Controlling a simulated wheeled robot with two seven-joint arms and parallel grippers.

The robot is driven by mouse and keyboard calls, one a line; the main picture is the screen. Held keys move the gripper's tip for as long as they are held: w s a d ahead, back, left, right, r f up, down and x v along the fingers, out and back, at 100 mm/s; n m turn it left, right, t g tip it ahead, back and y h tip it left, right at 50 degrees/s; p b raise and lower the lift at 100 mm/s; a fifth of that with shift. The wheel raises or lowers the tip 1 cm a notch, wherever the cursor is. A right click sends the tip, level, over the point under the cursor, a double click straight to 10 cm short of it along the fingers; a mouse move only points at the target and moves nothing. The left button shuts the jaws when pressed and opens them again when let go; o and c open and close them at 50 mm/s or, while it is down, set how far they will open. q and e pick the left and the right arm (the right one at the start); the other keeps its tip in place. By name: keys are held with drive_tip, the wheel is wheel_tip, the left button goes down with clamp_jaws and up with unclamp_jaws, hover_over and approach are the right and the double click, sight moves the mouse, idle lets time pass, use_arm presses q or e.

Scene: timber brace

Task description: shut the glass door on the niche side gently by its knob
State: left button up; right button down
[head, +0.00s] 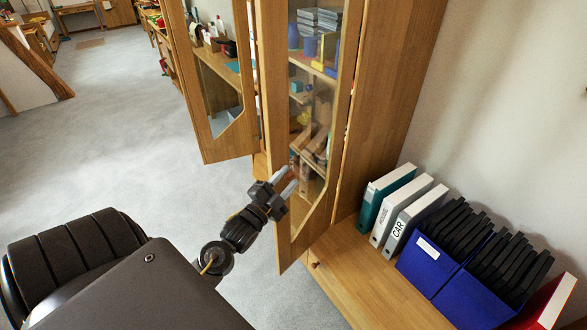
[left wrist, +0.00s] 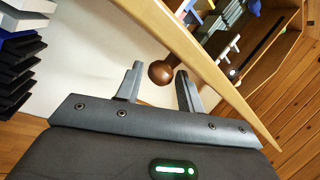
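The glass door on the niche side (head: 284,215) has a wooden frame and stands ajar, in front of the cabinet's shelves. My left gripper (head: 285,180) is close to this door's lower part in the head view. In the left wrist view its two fingers (left wrist: 159,88) are spread apart. The round brown knob (left wrist: 162,72) sits at the gap between the fingertips, with space beside it, and the fingers are not closed on it. The door's wooden edge (left wrist: 205,68) runs diagonally just beyond the knob. I cannot make out the knob clearly in the head view. My right gripper is not in view.
Another glass door (head: 228,148) stands open to the left. Ring binders (head: 391,203) and blue file boxes (head: 428,263) stand on the wooden niche shelf (head: 355,285) at the right. Grey floor (head: 120,130) is clear to the left.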

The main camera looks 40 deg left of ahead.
use_arm(q)
drive_tip(key=shift+p+x, duration=0.3)
drive_tip(key=shift+x, duration=1.45)
clamp_jaws()
